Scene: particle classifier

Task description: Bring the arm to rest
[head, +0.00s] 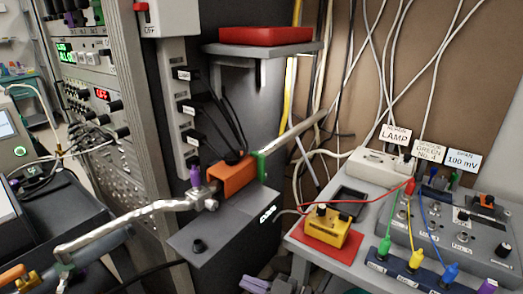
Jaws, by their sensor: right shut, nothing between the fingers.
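My right gripper (265,286) shows only at the bottom edge, as greyish-purple finger parts cut off by the frame. It is shut and holds nothing that I can see. It is just in front of the bench, left of the bench's front corner. Most of its body and my right arm are out of the picture. My left gripper is not in view.
A bench (292,243) at right carries a yellow box (325,231) on a red mat (341,256), a white socket block (378,165) and a wired panel. Left of it, an orange block (232,180) sits on a pipe above a grey box (215,236). Cables hang behind.

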